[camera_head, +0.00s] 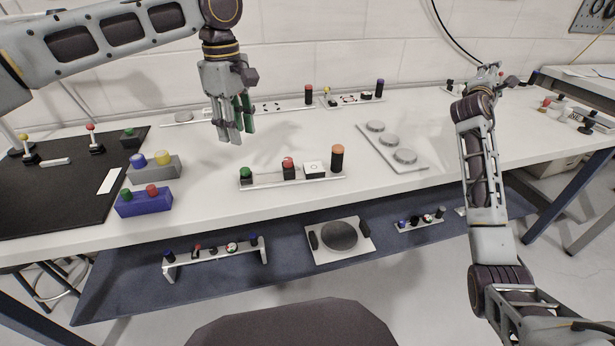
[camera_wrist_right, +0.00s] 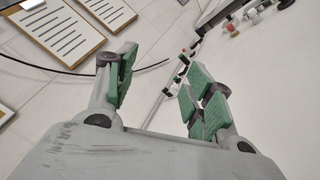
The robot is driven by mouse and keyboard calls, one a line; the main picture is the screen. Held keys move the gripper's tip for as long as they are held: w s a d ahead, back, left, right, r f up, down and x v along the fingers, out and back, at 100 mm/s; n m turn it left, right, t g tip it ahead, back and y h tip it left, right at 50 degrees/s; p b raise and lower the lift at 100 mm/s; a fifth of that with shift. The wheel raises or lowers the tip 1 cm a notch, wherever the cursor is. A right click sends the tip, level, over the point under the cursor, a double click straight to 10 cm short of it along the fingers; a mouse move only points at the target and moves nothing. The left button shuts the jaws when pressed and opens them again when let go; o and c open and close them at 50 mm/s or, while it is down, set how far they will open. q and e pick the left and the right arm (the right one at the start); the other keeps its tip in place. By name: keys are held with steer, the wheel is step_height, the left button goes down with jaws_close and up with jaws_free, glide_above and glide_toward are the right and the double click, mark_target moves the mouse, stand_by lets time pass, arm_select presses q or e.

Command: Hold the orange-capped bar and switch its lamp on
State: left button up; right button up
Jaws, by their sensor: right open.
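The orange-capped bar (camera_head: 325,180) lies on the white table's front part, left of centre. A dark post with an orange cap (camera_head: 337,158) stands at its right end, and a green-topped post (camera_head: 246,175) at its left end. Between them are a red-topped dark block (camera_head: 289,169) and a white box (camera_head: 314,169); I cannot tell whether a lamp is lit. My left gripper (camera_head: 234,138) hangs above and behind the bar's left end, apart from it; its finger gap is unclear. My right gripper (camera_head: 492,72) is at the table's far right, open and empty in the right wrist view (camera_wrist_right: 165,85).
A plate with grey discs (camera_head: 415,163) lies right of the bar. A blue block (camera_head: 144,203) and a grey block (camera_head: 155,168) with coloured buttons stand left, by a black mat (camera_head: 60,190). More fixtures stand behind. A blue lower shelf (camera_head: 290,262) holds other fixtures.

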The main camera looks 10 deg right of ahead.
steer(key=w+a+r+n, duration=0.2)
steer(key=a+r+n, duration=0.2)
steer(key=a, duration=0.4)
steer(key=w+a+r+n, duration=0.1)
steer(key=a+r+n, duration=0.2)
steer(key=a, duration=0.6)
steer(key=n+y, duration=0.1)
steer(key=n, duration=0.6)
glide_above(335, 150)
steer(key=w+d, duration=0.3)
steer(key=w, duration=0.2)
step_height(335, 150, down, 12)
steer(key=shift+t+y, duration=0.4)
steer(key=shift+t, duration=0.1)
steer(key=s+a+f, duration=0.1)
steer(key=s+a, duration=0.1)
steer(key=s+a+f, duration=0.1)
steer(key=s+a, duration=0.1)
steer(key=s+a+f, duration=0.1)
steer(key=s+a, duration=0.1)
steer(key=shift+a+f, duration=0.15)
steer(key=shift+f, duration=0.25)
steer(key=s+a+f, duration=0.2)
steer(key=s+a, duration=0.3)
steer(key=s, duration=0.2)
steer(key=shift+s+a+f+y, duration=0.2)
steer(key=shift+s+f+y, duration=0.1)
steer(key=shift+s+f, duration=0.1)
steer(key=shift+x, duration=6.9)
steer(key=shift+f, duration=0.15)
